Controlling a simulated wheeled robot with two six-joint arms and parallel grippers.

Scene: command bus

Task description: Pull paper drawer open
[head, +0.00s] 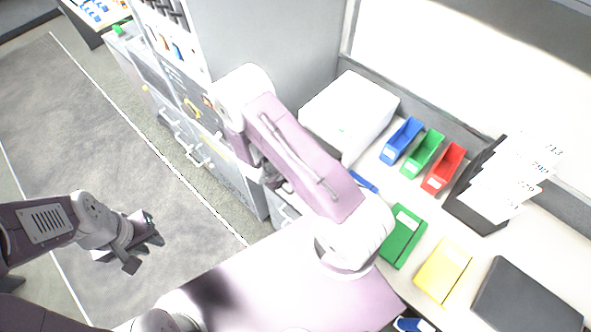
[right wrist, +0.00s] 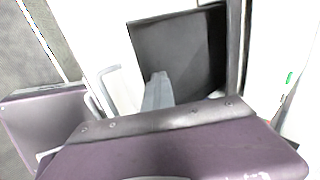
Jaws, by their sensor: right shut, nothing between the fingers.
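In the head view, a pale drawer front (head: 284,213) shows below the desk edge, partly hidden behind my right arm. In the right wrist view, a white front with a pale bar handle (right wrist: 108,88) stands left of a dark, box-like recess (right wrist: 180,50), which looks like the inside of an open drawer. My right gripper (right wrist: 157,92) is shut and empty; its grey fingers show over the recess's near edge, right of the handle. I cannot tell whether they touch anything. My left gripper (head: 140,245) is open and empty above the grey floor, far from the drawer.
A white box-shaped machine (head: 348,108) stands on the desk. Blue (head: 402,140), green (head: 423,154) and red (head: 443,168) bins, folders and a black paper rack (head: 478,205) lie to its right. A grey cabinet (head: 190,110) with handles stands at the left. The floor (head: 90,150) is clear.

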